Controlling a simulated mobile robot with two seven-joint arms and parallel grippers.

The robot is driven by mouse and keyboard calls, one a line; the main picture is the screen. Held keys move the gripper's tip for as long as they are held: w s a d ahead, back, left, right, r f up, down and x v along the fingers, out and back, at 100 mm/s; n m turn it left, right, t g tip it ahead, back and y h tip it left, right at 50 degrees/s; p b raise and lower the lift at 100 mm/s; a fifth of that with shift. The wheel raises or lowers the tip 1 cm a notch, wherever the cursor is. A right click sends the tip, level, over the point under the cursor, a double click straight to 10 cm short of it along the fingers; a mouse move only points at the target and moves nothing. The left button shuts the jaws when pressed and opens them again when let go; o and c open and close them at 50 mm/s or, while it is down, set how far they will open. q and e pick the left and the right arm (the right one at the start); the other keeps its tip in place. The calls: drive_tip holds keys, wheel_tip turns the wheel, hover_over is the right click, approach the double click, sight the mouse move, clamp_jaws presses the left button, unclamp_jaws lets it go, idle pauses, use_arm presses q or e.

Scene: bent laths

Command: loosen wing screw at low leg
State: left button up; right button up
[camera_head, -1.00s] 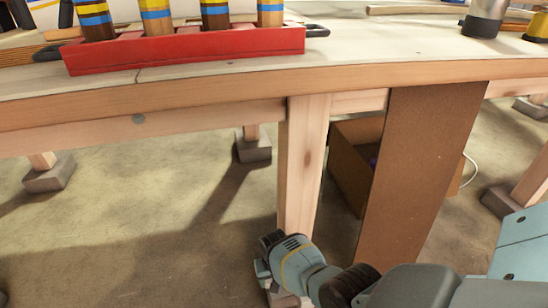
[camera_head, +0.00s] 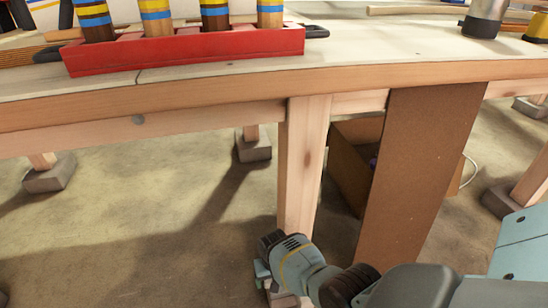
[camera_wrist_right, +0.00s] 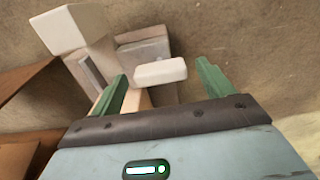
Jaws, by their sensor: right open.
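A pale rounded bar (camera_wrist_right: 160,72), which looks like the wing of the wing screw, shows between my right fingertips in the right wrist view. Pale wood (camera_wrist_right: 138,100) shows below it, with grey and whitish blocks behind. My right gripper (camera_wrist_right: 161,71) is open, one green finger on either side of the bar; I cannot tell if they touch it. In the head view my right gripper (camera_head: 263,273) is low at the foot of the front wooden leg (camera_head: 302,165). There the arm and gripper hide the screw. My left gripper is not in view.
A brown board (camera_head: 420,170) leans against the bench just right of the leg, with a cardboard box (camera_head: 352,145) behind it. A red tray (camera_head: 190,50) stands on the benchtop (camera_head: 400,55). The floor left of the leg is clear.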

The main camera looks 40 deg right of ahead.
wheel_tip(320, 180, up, 8)
drive_tip(key=p, duration=0.4)
drive_tip(key=shift+f+p, duration=0.15)
drive_tip(key=shift+p, duration=0.2)
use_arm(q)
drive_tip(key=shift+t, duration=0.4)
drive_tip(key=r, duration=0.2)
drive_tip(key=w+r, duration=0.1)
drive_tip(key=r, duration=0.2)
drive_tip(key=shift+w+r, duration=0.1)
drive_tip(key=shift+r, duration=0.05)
use_arm(e)
drive_tip(key=shift+f, duration=0.1)
drive_tip(key=shift+s, duration=0.1)
